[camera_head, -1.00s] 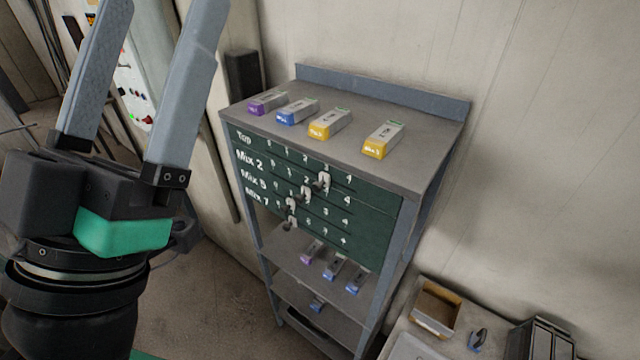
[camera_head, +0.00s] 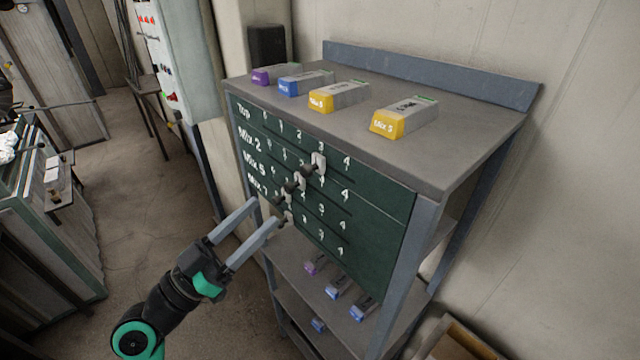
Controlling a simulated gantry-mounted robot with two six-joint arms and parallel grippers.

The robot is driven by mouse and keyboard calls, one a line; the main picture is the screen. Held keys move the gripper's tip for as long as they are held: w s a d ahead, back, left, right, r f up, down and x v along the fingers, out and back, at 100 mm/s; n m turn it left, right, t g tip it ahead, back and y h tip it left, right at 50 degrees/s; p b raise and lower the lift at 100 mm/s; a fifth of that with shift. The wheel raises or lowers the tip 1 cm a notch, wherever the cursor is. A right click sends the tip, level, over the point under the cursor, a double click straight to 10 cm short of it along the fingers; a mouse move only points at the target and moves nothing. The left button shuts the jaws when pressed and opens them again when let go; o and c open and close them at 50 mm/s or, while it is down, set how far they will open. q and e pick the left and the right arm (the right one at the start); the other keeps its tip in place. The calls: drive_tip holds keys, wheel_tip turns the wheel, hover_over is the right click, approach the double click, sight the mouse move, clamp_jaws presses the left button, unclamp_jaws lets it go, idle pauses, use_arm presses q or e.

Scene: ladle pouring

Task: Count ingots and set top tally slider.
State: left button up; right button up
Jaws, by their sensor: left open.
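A purple-ended ingot (camera_head: 274,74), a blue-ended ingot (camera_head: 305,83), a yellow-ended ingot (camera_head: 338,96) and another yellow-ended ingot (camera_head: 404,117) lie in a row on the shelf top. The green tally board (camera_head: 375,215) below has rows Top, Mix 2, Mix 5 and Mix 7. The top slider (camera_head: 318,163) stands near the 3. The Mix 2 slider (camera_head: 299,181) stands near 2, with the lower sliders further left. My left gripper (camera_head: 265,213) is open and empty, its fingertips near the board's lower left, beside the lowest slider (camera_head: 288,217). Contact cannot be told. My right gripper is not in view.
A purple ingot (camera_head: 317,263) and blue ingots (camera_head: 339,287) lie on the lower shelf. A box (camera_head: 455,345) stands on the floor side at bottom right. A white panel cabinet (camera_head: 175,55) stands behind left.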

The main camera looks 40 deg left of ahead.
sight(303, 174)
use_arm(q)
drive_tip(key=p+x, duration=0.1)
drive_tip(key=x, duration=0.2)
drive_tip(key=p+x, duration=0.1)
drive_tip(key=x, duration=0.3)
drive_tip(key=p+x, duration=0.2)
drive_tip(key=x, duration=0.2)
drive_tip(key=shift+r, duration=0.3)
drive_tip(key=shift+w, duration=0.35)
clamp_jaws()
idle(0.5)
